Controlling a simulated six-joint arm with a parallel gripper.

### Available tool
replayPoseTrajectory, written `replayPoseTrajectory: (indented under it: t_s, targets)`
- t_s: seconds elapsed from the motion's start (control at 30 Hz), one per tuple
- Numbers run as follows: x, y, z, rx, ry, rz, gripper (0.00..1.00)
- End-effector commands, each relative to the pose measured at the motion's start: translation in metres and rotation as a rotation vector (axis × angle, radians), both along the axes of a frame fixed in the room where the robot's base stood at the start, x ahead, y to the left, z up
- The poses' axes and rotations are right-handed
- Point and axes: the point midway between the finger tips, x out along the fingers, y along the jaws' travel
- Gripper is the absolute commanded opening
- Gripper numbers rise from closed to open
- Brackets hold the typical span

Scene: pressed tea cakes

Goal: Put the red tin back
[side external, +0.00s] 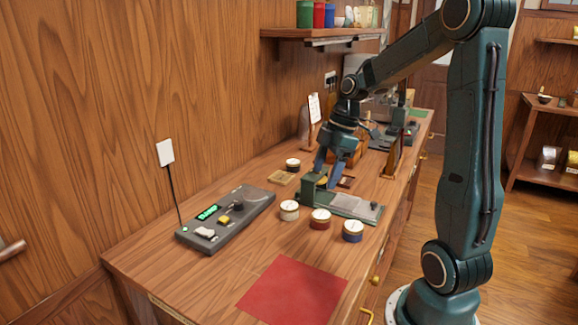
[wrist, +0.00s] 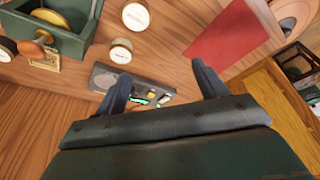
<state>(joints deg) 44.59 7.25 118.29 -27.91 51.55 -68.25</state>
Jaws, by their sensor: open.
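Pale-lidded tins (wrist: 121,51) show there, but I cannot tell which is red.
A grey control panel (side external: 226,219) with a green display lies at the left. A red mat (side external: 292,290) covers the front of the bench, with clear wood around it. A dark tin (side external: 292,165) stands behind the press. A shelf (side external: 330,33) holds coloured canisters.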

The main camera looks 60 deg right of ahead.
Motion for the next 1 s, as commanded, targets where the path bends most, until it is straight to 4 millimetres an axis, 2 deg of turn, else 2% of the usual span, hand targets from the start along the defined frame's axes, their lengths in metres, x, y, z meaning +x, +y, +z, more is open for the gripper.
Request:
replayPoseTrajectory:
  t_s: [0.03, 0.2, 0.5, 0.8, 1.0]
  targets:
    - [0.000, 0.015, 0.009, -0.017, 0.000, -0.024, 0.71]
    - [-0.010, 0.057, 0.031, -0.053, 0.002, -0.153, 0.71]
    - [-0.042, 0.120, 0.059, -0.075, -0.045, -0.384, 0.71]
    - [-0.088, 0.161, 0.071, -0.023, -0.129, -0.618, 0.71]
    - [-0.113, 0.173, 0.071, 0.039, -0.172, -0.741, 0.71]
